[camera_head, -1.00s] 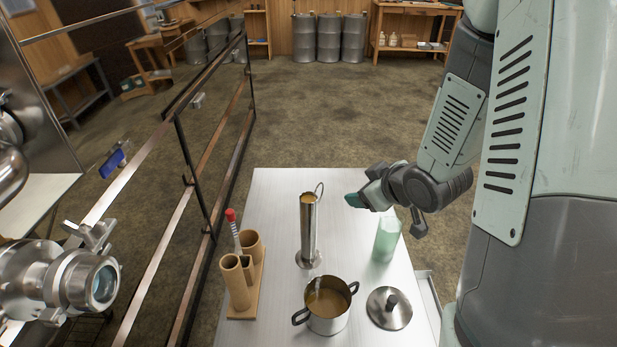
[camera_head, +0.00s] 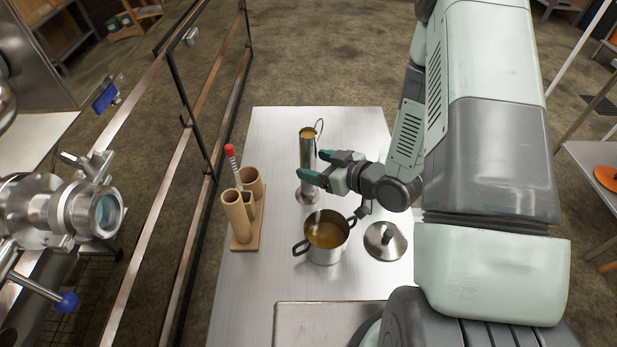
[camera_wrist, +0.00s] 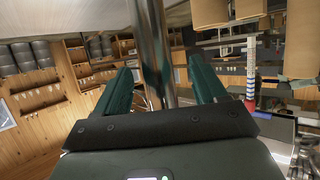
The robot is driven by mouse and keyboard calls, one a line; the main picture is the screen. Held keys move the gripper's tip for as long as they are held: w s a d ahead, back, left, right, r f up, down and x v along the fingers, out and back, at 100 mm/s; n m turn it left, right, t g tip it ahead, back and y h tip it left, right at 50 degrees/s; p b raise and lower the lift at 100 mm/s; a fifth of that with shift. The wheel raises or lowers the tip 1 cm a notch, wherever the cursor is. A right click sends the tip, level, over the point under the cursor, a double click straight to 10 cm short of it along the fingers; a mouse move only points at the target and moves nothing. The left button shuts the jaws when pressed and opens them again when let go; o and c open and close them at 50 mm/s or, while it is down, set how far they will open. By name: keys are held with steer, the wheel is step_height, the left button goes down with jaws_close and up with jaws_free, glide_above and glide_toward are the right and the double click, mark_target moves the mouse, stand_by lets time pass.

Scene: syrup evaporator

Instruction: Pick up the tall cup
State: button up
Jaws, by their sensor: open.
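The tall cup (camera_head: 307,155) is a slim, shiny metal cylinder with a wire handle at its rim and a round base. It stands upright on the steel table (camera_head: 350,122). My gripper (camera_head: 314,166) is at its right side, with its green-tipped fingers open and pointing left toward it. In the wrist view, the tall cup (camera_wrist: 152,40) shows as a shiny column between the two open fingers (camera_wrist: 160,90). Whether the fingers touch it cannot be told.
A pot (camera_head: 325,238) of brown liquid stands just in front of the cup, with a lid (camera_head: 386,241) to its right. A wooden holder (camera_head: 240,215) with a red-topped hydrometer (camera_head: 231,160) stands at left. The table's far part is clear.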

steer(key=shift+x, duration=2.7)
steer(key=shift+d+f, duration=0.15)
steer(key=shift+d, duration=0.1)
jaws_close()
steer(key=shift+w, duration=0.1)
